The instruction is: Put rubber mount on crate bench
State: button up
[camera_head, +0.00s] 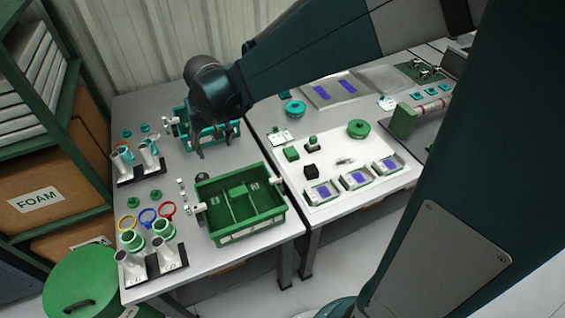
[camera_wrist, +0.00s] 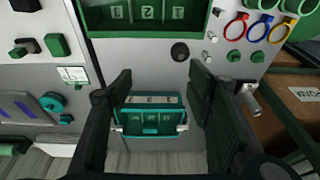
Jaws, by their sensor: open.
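The crate bench (camera_head: 150,100) is the grey table at the left, bearing a green crate and a teal crate. A small black round piece, which looks like the rubber mount, stands on this bench between the crates, at the back edge of the green crate (camera_head: 203,177). It also shows in the wrist view (camera_wrist: 180,52), apart from the fingers. My gripper (camera_head: 215,150) is over the teal crate, pointing down. In the wrist view my gripper (camera_wrist: 160,72) is open, with nothing between its fingers; the teal crate shows beyond them.
The teal crate (camera_wrist: 150,119) and green crate (camera_head: 245,224) take up much of the bench. Pipe stands (camera_head: 140,262), coloured rings (camera_head: 148,216) and small green knobs (camera_head: 156,195) line its left side. The neighbouring table (camera_head: 340,205) holds a black block (camera_head: 311,171), green parts and meters (camera_head: 356,179).

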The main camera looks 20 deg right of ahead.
jog(key=s+d+r+t, duration=0.1)
jog(key=s+d+r, duration=0.2)
jog(key=s, duration=0.5)
jog(key=s+d+r+t, duration=0.1)
jog(key=s+d+r, duration=0.2)
jog(key=s+d, duration=0.2)
jog(key=s+d+r+t, duration=0.2)
jog(key=s+d+r, duration=0.1)
jog(key=s, duration=0.8)
jog(key=shift+s+d, duration=0.2)
jog(key=shift+d, duration=0.7)
